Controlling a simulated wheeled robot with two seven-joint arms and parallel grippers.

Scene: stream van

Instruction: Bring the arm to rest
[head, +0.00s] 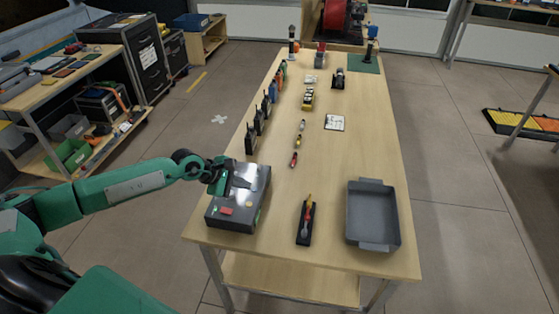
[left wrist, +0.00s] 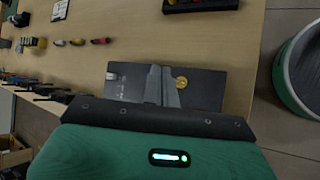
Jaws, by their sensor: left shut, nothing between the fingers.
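My left arm comes in from the left in the head view, and my left gripper (head: 226,184) hangs over the near left part of the table (head: 345,165). It is shut and empty. Right under or beside its fingers is a dark grey box (head: 250,212) with a red and an orange patch on it. In the left wrist view the shut fingers (left wrist: 162,72) lie in front of the box's dark top (left wrist: 207,92), which has a round orange mark. I cannot tell whether the fingertips touch the box. My right gripper is not in view.
A grey tray (head: 372,244) and a black holder with a screwdriver (head: 305,225) stand at the table's near end. Several black radios (head: 250,139) line the left edge. A white card (head: 334,123) lies mid-table.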

